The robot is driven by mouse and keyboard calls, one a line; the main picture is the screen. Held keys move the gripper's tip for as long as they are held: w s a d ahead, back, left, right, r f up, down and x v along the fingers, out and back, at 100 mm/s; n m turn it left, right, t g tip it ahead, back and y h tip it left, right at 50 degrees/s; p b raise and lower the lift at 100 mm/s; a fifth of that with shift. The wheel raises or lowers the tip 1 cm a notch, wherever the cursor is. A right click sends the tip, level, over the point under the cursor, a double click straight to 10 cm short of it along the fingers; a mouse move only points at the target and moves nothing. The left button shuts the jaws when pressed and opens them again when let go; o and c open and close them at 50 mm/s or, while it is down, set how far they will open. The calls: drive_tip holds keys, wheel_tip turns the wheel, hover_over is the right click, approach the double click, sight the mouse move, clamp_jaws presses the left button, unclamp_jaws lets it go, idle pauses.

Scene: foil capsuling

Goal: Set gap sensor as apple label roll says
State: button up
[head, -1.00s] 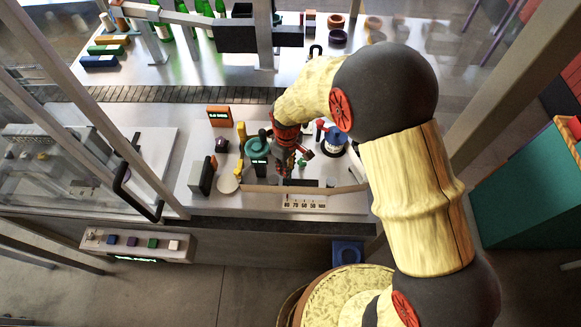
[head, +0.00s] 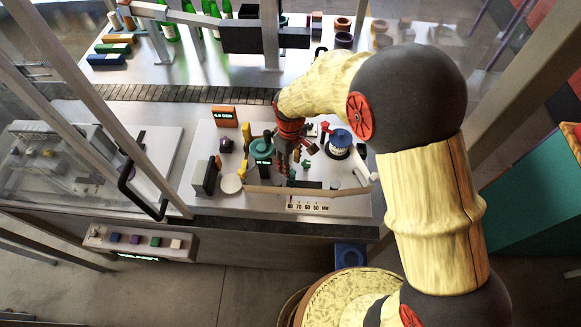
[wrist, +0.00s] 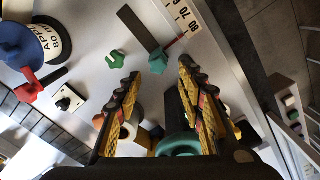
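My gripper (wrist: 160,72) is open and empty in the wrist view, its fingers spread. A small green knob (wrist: 158,62) shows between its fingertips, with a thin red line running from it toward the white scale (wrist: 184,15). The line points near the 80 mark. A second green knob (wrist: 115,59) stands apart to the left. The apple label roll (wrist: 52,42) has a blue top and a white label reading APPL and what looks like 80 M, partly cut off. In the head view the roll (head: 340,140) stands right of my gripper (head: 287,160), and the scale (head: 310,207) lies in front.
A dark flat bar (wrist: 137,27) lies beside the scale. A red part (wrist: 30,84) and a black-and-white switch (wrist: 68,98) are near the roll. An orange display (head: 224,116), a teal round part (head: 262,148) and a dark block (head: 205,177) stand left of my gripper.

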drive_tip(key=shift+r, duration=2.1)
drive_tip(key=s+d+r+m+t+b, duration=0.2)
drive_tip(key=s+d+m+b, duration=0.3)
drive_tip(key=s+d+b, duration=0.4)
drive_tip(key=s+d+r+m+t+b, duration=0.3)
drive_tip(key=s+d+m+b, duration=0.2)
drive_tip(key=s+d+b, duration=0.5)
drive_tip(key=shift+s+d+r+t, duration=0.35)
drive_tip(key=shift+s+d, duration=0.25)
drive_tip(key=shift+d, duration=0.35)
drive_tip(key=shift+o, duration=0.7)
drive_tip(key=shift+a, duration=0.1)
